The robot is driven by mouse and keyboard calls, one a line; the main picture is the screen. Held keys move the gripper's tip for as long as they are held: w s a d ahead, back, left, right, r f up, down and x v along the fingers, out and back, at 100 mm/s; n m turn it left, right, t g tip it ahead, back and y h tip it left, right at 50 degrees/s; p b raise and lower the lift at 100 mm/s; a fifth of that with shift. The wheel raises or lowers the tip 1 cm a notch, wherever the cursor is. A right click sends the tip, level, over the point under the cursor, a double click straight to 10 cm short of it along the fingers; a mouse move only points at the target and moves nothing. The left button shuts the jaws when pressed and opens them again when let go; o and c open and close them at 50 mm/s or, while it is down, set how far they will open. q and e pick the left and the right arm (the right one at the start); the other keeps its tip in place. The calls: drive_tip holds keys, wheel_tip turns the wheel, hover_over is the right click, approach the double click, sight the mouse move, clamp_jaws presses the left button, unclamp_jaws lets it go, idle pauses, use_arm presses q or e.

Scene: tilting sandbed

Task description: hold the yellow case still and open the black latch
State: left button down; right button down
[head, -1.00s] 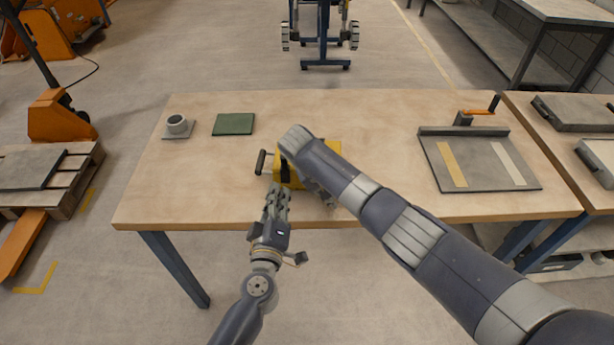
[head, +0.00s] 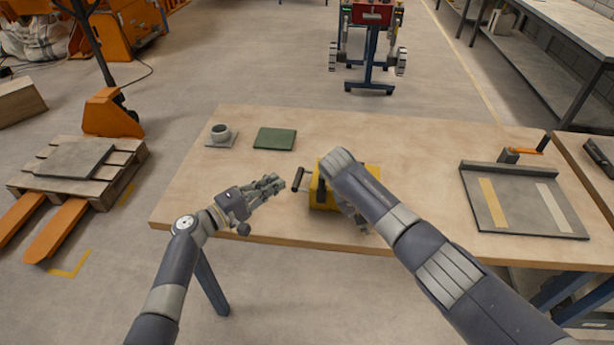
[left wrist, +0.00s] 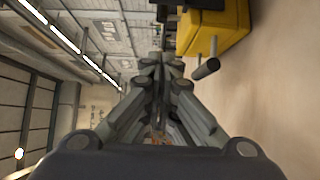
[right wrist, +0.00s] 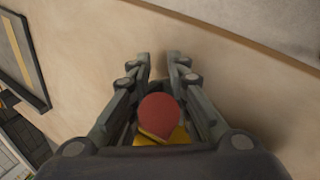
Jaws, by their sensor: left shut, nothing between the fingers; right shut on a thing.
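The yellow case (head: 330,199) sits near the table's front edge, partly hidden by my right arm. A black band (head: 320,192) runs down its face, and a dark cylindrical handle (head: 298,179) sticks out at its left; I cannot tell which is the latch. The left wrist view shows the case (left wrist: 222,30) and the handle (left wrist: 206,69). My left gripper (head: 279,184) is shut and empty, just left of the handle, apart from it. My right gripper (head: 360,220) is at the case's right side. In the right wrist view a red round part (right wrist: 160,116) on yellow lies between its fingers.
A grey tray (head: 520,200) with two strips lies at the right. The table's front left is bare.

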sight(322, 188)
use_arm(q)
drive_tip(key=shift+w, duration=0.1)
idle(0.3)
drive_tip(key=w+d, duration=0.3)
drive_tip(key=d, duration=0.5)
drive_tip(key=shift+w+d, duration=0.15)
drive_tip(key=shift+d, duration=0.2)
drive_tip(key=shift+s, duration=0.3)
idle(0.7)
